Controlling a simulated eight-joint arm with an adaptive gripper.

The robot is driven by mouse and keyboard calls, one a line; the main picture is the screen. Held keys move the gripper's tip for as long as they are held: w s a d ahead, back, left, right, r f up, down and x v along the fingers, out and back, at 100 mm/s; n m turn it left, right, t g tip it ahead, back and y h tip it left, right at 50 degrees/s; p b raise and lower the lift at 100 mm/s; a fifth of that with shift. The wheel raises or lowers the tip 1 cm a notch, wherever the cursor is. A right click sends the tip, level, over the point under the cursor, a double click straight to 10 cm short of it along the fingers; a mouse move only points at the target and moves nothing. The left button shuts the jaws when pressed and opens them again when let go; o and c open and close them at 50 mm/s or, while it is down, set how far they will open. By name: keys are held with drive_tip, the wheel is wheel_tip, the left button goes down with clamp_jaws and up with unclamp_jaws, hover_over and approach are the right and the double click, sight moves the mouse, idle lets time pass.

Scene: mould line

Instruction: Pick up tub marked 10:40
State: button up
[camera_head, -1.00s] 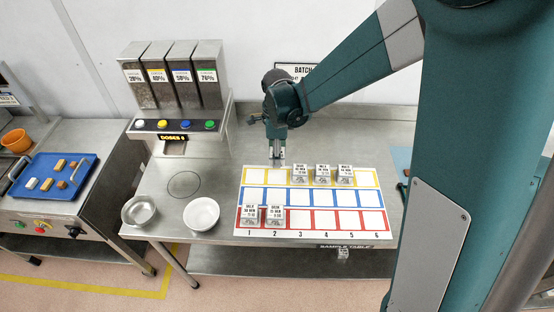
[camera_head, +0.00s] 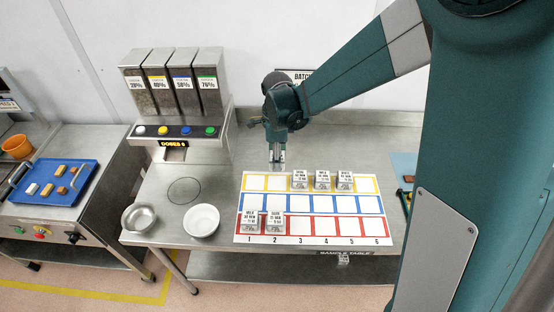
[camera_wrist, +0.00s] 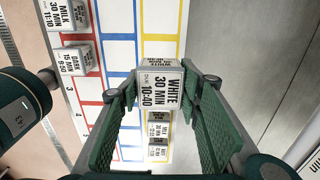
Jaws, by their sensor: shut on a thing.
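The tub marked 10:40 (camera_wrist: 160,85) is a small pale box whose label reads WHITE 30 MIN 10:40 in the wrist view. My gripper (camera_wrist: 160,92) is shut on it, one green finger on each side. In the head view my gripper (camera_head: 277,160) points down behind the second yellow cell of the sample mat (camera_head: 314,240). The tub is too small there to make out clearly between the fingers.
Three tubs (camera_head: 322,180) stand in yellow cells to the right of my gripper. Two tubs, one marked 11:10 (camera_head: 250,221) and one marked 9:50 (camera_head: 274,221), stand in red cells. The blue row is empty. A white bowl (camera_head: 201,220) stands left of the mat.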

drive_tip(key=shift+r+p, duration=1.15)
drive_tip(key=shift+r, duration=1.95)
